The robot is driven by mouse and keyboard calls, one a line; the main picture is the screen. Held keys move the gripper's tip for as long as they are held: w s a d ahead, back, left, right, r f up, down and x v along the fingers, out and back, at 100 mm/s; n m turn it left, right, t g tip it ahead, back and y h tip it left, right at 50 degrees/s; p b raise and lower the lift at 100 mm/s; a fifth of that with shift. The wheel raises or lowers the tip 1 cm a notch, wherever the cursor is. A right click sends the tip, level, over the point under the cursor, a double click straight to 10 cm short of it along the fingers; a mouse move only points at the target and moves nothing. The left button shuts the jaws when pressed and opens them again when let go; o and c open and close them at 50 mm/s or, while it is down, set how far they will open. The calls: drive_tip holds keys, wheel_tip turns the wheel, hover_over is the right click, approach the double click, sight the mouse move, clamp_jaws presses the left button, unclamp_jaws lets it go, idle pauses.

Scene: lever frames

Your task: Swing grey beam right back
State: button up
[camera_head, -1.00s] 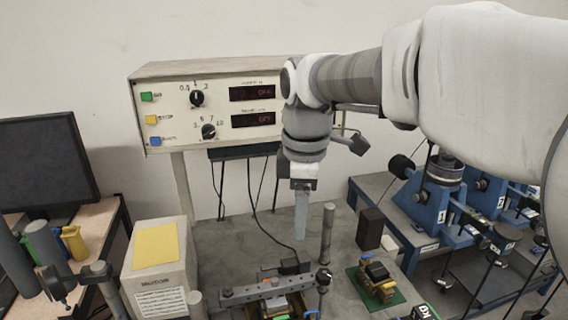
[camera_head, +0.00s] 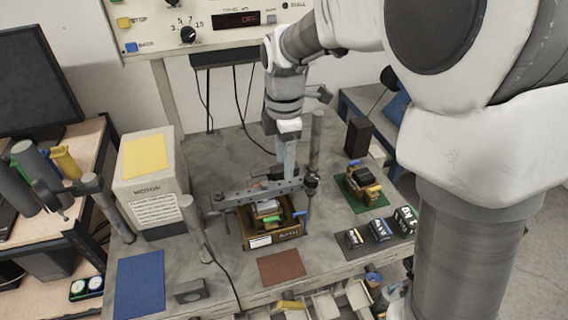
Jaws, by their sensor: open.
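The grey beam (camera_head: 250,194) is a flat bar with a row of holes. It lies across above an open brown box (camera_head: 272,240) on the grey bench, running from lower left to upper right. Its right end has a dark knob-like fitting (camera_head: 311,181) near an upright grey post (camera_head: 317,140). My gripper (camera_head: 289,172) points down, with its fingertips at or just behind the right part of the beam. I cannot tell whether they touch it. Only one finger shows clearly, and the gap between the fingers is hidden.
A beige box with a yellow top (camera_head: 150,155) stands left. A dark block (camera_head: 357,138) and a yellow-black part on a green plate (camera_head: 362,187) are right of the beam. A blue mat (camera_head: 140,285) and a brown mat (camera_head: 281,267) lie in front. A control panel hangs behind.

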sight(284, 183)
wheel_tip(284, 183, down, 6)
drive_tip(key=shift+r, duration=0.15)
clamp_jaws()
idle(0.4)
idle(1.1)
